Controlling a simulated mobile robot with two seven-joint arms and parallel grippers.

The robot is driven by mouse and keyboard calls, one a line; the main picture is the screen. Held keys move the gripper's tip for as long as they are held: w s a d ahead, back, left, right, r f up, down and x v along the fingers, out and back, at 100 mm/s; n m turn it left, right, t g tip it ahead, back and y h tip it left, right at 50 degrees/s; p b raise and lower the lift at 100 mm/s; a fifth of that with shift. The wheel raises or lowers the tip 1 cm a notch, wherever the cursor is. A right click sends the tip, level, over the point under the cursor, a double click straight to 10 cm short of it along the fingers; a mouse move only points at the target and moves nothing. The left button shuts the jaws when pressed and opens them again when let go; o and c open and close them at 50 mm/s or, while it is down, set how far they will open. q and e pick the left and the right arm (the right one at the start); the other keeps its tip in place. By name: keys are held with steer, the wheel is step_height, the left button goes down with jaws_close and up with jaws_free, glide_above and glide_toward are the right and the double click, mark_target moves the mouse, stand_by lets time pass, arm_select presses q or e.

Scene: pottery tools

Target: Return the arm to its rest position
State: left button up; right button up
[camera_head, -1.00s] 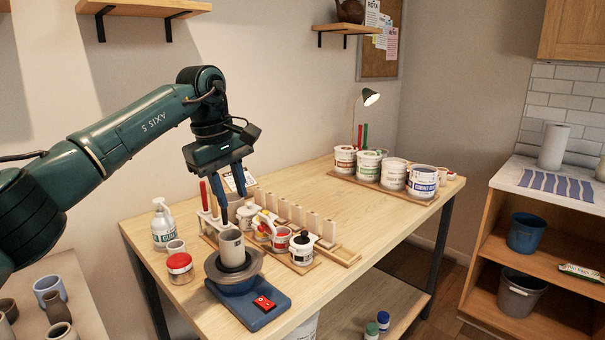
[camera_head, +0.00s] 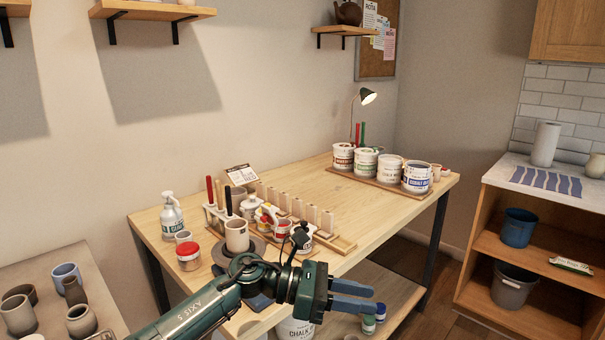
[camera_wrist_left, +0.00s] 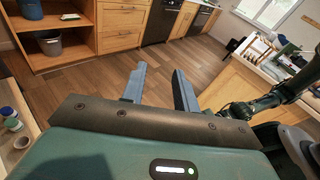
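My left gripper (camera_head: 372,296) is low at the front of the workbench, in front of its near edge, pointing right. Its two blue fingers are apart with nothing between them. The left wrist view also shows the open, empty fingers (camera_wrist_left: 160,88) above the wooden floor. My left arm comes in from the bottom of the head view and is folded low, covering part of the bench's front and the blue wheel base. A dark green arm, apparently my right one, shows at the right of the left wrist view; its gripper end is too unclear to read.
Glaze buckets (camera_head: 389,170) stand at the back right. The bench's middle right is clear.

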arm_select(q)
steer(key=s+a+f+m+t+y+p, duration=0.1)
steer(key=s+a+f+m+t+y, duration=0.45)
steer(key=a+f+m+t, duration=0.55)
steer(key=s+a+f+m+t+y, duration=0.55)
steer(key=a+f+m, duration=0.25)
steer(key=m, duration=0.8)
steer(key=s+a+f+n+g+y, duration=0.1)
steer(key=s+a+f+n+g, duration=0.3)
steer(key=s, duration=0.5)
steer(key=shift+s+a+f+n+y, duration=0.3)
steer(key=shift+s+a+f+n, duration=0.05)
steer(key=shift+f+n, duration=0.65)
steer(key=shift+c, duration=0.2)
